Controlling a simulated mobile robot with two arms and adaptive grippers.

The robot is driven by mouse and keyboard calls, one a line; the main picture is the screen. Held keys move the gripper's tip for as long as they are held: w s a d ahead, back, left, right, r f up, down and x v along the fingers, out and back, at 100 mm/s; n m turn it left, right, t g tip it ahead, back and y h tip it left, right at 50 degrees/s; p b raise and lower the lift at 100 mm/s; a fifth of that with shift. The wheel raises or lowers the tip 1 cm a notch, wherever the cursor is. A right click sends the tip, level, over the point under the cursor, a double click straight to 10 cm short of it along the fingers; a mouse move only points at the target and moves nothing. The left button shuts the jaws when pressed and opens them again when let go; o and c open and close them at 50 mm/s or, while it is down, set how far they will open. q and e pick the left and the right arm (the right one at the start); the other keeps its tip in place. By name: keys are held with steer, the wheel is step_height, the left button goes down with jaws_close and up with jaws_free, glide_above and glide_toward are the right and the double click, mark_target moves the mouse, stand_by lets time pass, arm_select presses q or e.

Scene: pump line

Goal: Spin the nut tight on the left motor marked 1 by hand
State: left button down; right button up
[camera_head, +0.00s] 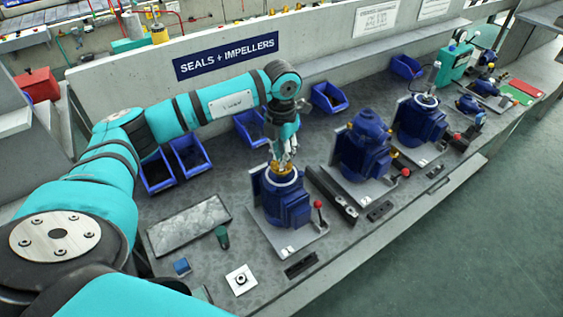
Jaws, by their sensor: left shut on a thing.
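The leftmost blue motor (289,203) stands upright on a grey plate on the bench, with a pale ring around its top. No number 1 can be read on it. A small brass-coloured nut (282,170) sits at the top of this motor, inside the ring, partly hidden by the fingers. My left gripper (286,162) points straight down from above the motor. It is shut on the nut, and its fingertips are just over the ring. My right gripper is not in view.
More blue motors, a middle one (362,150) and a farther one (421,118), stand to the right. Blue bins (190,155) line the back wall. Red-knobbed levers (318,205) rise beside the motors. A grey tray (188,226) and a white square plate (241,280) lie front left.

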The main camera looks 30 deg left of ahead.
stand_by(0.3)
arm_select(q)
steer(key=m+b, duration=0.2)
steer(key=m, duration=0.3)
steer(key=shift+d, duration=0.1)
steer(key=shift+m+b, duration=0.4)
steer(key=shift+m, duration=0.7)
steer(key=shift+f+m+b, duration=0.1)
steer(key=shift+m+b, duration=0.25)
steer(key=shift+m, duration=0.25)
steer(key=m+b, duration=0.1)
steer(key=m, duration=0.2)
steer(key=shift+m+b, duration=0.4)
steer(key=shift+m, duration=1)
